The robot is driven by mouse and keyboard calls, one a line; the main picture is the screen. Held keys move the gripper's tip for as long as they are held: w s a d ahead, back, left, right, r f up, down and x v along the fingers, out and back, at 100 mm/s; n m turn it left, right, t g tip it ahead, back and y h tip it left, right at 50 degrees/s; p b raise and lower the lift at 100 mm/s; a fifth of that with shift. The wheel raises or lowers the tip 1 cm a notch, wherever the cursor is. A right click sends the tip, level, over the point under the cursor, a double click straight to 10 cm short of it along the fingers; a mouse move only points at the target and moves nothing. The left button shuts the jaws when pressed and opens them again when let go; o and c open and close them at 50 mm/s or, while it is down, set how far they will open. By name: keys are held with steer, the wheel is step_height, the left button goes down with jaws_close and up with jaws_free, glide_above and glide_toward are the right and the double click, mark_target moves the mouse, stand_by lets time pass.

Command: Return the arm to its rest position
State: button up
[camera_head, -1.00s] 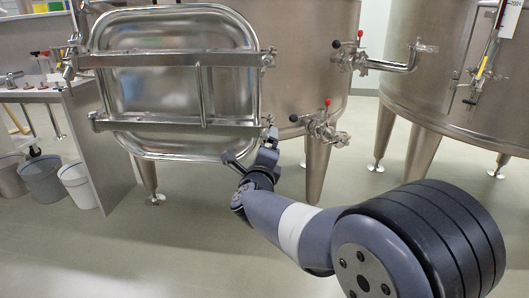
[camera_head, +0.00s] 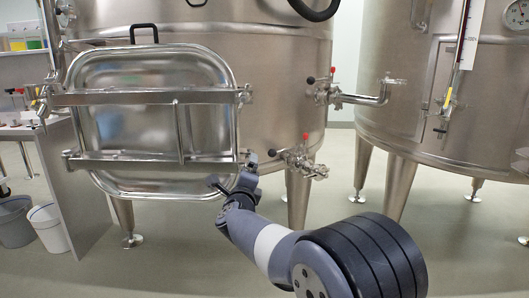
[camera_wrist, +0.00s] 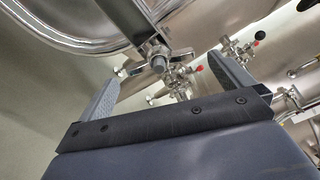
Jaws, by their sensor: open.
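My gripper (camera_head: 234,178) is at the end of my arm, in front of the lower right corner of the vat's hatch door (camera_head: 150,125). In the wrist view my gripper (camera_wrist: 165,88) has its two fingers spread wide with nothing between them. Beyond the fingers are the hatch's hinge fitting and a valve (camera_wrist: 178,78). My arm reaches up and left from the lower right of the head view. Whether the fingers touch the door is hard to tell.
Two valves with red and black knobs (camera_head: 325,90) (camera_head: 302,160) stick out from the vat right of the door. A second vat (camera_head: 400,115) stands at right. The floor in front is open.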

steer(key=w, duration=0.4)
steer(key=shift+d, duration=0.1)
stand_by(0.3)
